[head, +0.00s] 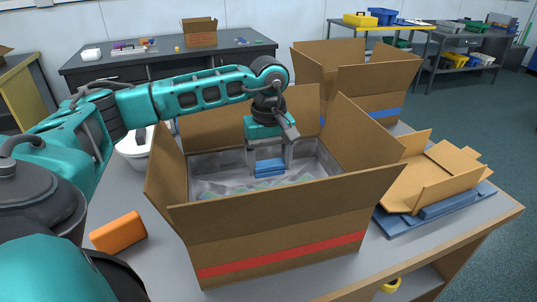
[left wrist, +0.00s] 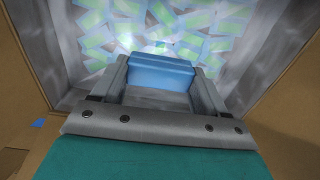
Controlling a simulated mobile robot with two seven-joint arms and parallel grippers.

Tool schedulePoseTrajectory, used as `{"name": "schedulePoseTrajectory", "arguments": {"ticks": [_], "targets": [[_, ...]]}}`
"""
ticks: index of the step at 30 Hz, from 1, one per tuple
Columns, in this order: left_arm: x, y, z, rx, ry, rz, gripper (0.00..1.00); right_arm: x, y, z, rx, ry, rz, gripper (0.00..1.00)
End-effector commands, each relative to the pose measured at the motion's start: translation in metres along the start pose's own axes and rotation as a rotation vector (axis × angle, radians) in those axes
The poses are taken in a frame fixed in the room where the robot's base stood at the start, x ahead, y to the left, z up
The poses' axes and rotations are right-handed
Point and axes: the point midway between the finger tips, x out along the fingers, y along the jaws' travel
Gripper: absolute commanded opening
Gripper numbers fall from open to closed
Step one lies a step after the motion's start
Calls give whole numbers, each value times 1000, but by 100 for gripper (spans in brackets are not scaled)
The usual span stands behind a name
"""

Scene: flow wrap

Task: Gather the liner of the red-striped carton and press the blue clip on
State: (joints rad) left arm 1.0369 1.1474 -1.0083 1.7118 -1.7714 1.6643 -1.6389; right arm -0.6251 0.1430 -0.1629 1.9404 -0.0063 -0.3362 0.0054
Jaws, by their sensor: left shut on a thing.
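The red-striped carton (head: 290,254) stands open on the table, its flaps spread outward. A silvery liner (head: 318,160) lines its inside walls; it also shows in the left wrist view (left wrist: 72,63). Small green and pale blue pieces lie in it. My left gripper (head: 269,168) reaches down into the carton opening and is shut on the blue clip (head: 269,167). In the left wrist view, the clip (left wrist: 160,71) sits between the fingertips above the contents. I cannot tell whether the clip touches the liner. My right gripper is not in view.
A blue-striped carton (head: 385,92) stands open behind. Flattened cardboard (head: 440,175) lies on a blue piece at the right. An orange block (head: 118,233) lies left of the carton, and a white bowl (head: 135,152) stands behind it. The front right table corner is clear.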

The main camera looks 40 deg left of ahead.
Motion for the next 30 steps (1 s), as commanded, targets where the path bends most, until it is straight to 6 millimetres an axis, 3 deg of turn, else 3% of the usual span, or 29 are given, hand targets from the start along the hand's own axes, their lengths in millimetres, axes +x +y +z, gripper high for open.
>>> {"name": "schedulePoseTrajectory", "arguments": {"ticks": [30], "targets": [[67,0,0,-3,-1,-2,44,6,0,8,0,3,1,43]]}}
